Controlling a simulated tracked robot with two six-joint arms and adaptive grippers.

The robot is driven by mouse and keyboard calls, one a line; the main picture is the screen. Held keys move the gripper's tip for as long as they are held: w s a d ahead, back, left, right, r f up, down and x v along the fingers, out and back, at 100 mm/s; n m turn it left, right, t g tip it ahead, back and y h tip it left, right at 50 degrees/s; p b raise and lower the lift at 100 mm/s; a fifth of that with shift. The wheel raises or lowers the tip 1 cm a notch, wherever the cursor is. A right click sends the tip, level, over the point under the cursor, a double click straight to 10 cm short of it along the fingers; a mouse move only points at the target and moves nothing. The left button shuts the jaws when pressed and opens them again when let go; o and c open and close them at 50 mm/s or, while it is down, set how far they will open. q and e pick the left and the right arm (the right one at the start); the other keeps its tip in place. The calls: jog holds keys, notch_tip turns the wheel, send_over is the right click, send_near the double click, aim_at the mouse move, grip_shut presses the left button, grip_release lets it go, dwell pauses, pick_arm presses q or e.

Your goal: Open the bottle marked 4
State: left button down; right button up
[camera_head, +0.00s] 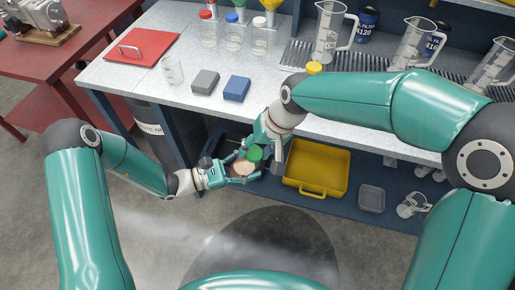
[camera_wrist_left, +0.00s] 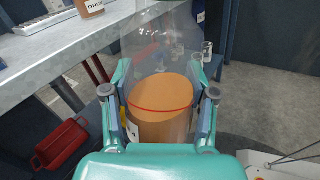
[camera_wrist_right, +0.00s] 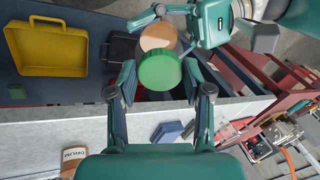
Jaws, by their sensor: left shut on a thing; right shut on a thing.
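A clear bottle with tan contents (camera_wrist_left: 160,105) is between the fingers of my left gripper (camera_wrist_left: 160,112). It has a white label (camera_wrist_left: 133,131) whose marking I cannot read. In the head view the left gripper (camera_head: 238,172) holds the bottle (camera_head: 242,168) in front of the bench edge. My right gripper (camera_wrist_right: 160,90) is shut on a green cap (camera_wrist_right: 160,71), which also shows in the head view (camera_head: 254,153). In the right wrist view the tan bottle end (camera_wrist_right: 158,37) lies just beyond the cap. I cannot tell whether cap and bottle are touching.
The bench (camera_head: 150,75) holds several capped bottles, a red clipboard (camera_head: 142,47), grey (camera_head: 205,82) and blue (camera_head: 237,88) blocks, and clear jugs (camera_head: 329,30). A yellow tray (camera_head: 317,168) lies on the lower shelf beside the grippers. The floor in front is clear.

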jog(key=shift+r, duration=0.2)
dwell(0.4)
jog(key=shift+v, duration=0.9)
jog(key=shift+d, duration=0.1)
jog(key=shift+v, duration=2.05)
